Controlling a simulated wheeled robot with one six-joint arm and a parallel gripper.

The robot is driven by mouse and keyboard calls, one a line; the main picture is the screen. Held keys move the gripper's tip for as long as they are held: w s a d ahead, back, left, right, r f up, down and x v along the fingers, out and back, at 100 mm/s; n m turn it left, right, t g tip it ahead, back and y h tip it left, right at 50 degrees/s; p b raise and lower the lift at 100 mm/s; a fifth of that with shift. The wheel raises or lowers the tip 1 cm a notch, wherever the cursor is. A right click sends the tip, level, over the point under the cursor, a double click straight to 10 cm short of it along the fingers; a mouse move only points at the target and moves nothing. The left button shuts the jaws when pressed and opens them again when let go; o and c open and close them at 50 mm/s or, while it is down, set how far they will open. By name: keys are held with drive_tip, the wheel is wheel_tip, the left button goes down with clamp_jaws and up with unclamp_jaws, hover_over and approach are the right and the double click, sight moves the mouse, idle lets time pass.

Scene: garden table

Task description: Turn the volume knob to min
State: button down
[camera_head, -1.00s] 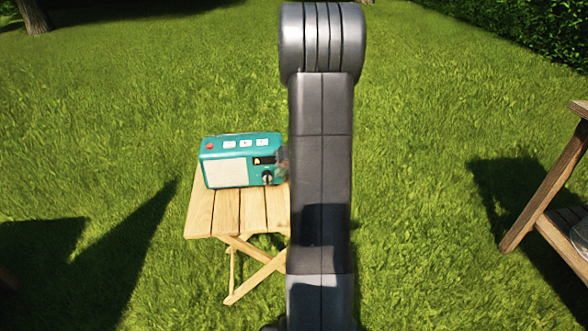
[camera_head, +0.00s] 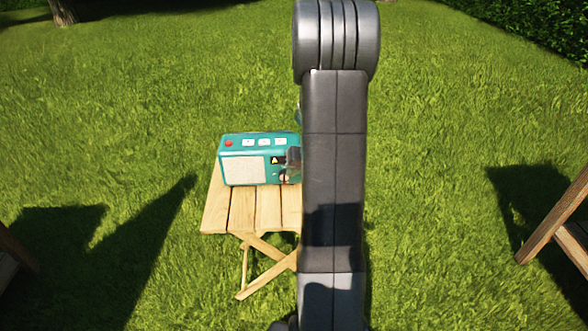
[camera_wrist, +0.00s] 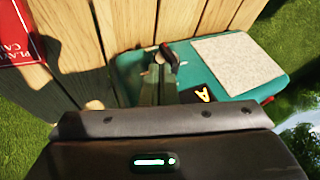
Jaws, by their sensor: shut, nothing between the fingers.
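A teal radio (camera_head: 235,140) with a pale speaker grille stands on the small wooden table (camera_head: 240,212). In the head view, its dark volume knob (camera_head: 284,178) shows at the right of the front, partly covered. My gripper (camera_head: 293,163) is at the radio's right end, close to the knob, mostly hidden by my arm. In the wrist view the radio (camera_wrist: 235,92) appears upside down. My gripper's fingers (camera_wrist: 158,78) are shut and empty there, with their tips next to the knob (camera_wrist: 168,53). I cannot tell whether they touch it. The knob's setting is not readable.
A red box with partly cut-off lettering (camera_wrist: 25,35) lies on the table in the wrist view. The radio's top has a red button (camera_head: 229,143) and several white ones. Wooden furniture stands at the right edge (camera_head: 555,220) and left edge (camera_head: 15,250). Open grass surrounds the table.

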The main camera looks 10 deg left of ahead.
drive_tip(key=shift+s+a+r+h+p, duration=0.15)
drive_tip(key=shift+a+r+h+p, duration=0.2)
drive_tip(key=shift+h+p, duration=1.05)
